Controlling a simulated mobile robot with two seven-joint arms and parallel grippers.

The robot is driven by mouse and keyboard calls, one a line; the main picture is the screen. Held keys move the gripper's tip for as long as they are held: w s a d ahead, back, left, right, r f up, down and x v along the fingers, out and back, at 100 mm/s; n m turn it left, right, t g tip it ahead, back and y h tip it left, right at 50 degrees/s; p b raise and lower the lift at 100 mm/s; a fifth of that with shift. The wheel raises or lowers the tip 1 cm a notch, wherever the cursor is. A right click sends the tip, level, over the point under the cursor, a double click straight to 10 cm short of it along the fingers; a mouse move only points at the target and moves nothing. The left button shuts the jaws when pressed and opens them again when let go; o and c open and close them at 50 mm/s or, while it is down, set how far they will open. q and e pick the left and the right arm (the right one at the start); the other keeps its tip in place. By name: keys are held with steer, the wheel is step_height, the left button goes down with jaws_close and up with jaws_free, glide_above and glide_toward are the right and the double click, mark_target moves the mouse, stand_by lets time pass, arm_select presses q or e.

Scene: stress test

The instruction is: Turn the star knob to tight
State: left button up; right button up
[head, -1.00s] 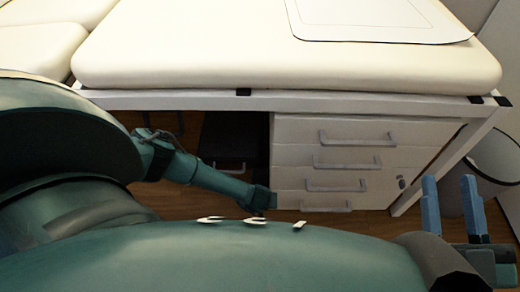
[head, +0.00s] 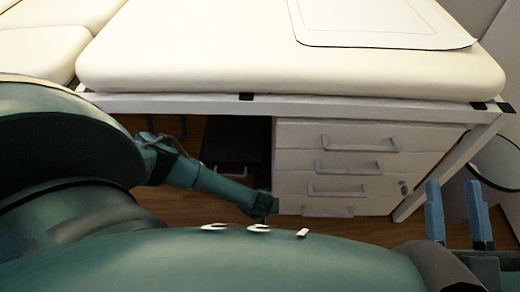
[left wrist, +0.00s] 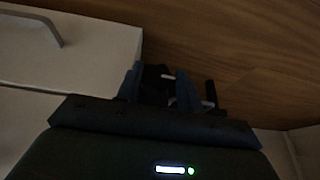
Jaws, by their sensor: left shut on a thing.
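In the left wrist view my left gripper (left wrist: 158,80) has its blue fingers around a small dark thing (left wrist: 154,76), probably the star knob, and is shut on it. Its shape is too dark to read, and so is any mark for tight. In the head view the left arm reaches down beside the drawer cabinet; the left gripper's fingers and the knob cannot be made out there. My right gripper (head: 454,188) is open and empty at the lower right, with its blue fingers pointing up.
A cream padded bench (head: 280,60) on a white frame (head: 350,108) stands above a white drawer cabinet (head: 300,160).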

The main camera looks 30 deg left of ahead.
arm_select(q)
steer(key=shift+w+d+y, duration=0.1)
steer(key=shift+y, duration=0.2)
arm_select(e)
steer(key=shift+f, duration=0.1)
arm_select(q)
steer(key=shift+w+d+m+g+y+b, duration=0.15)
steer(key=shift+m+g+y+b, duration=0.2)
steer(key=shift+g+y+b, duration=0.7)
steer(key=shift+w+d+m+g+y+b, duration=0.1)
steer(key=shift+m+g+y+b, duration=0.3)
steer(key=shift+y+b, duration=1.15)
arm_select(e)
step_height(320, 180, up, 6)
steer(key=n+y, duration=0.6)
steer(key=shift+s+d+n+t+y, duration=0.2)
steer(key=shift+d+n+t+y, duration=0.05)
steer(key=shift+n+t+y, duration=0.05)
arm_select(q)
steer(key=o, duration=1)
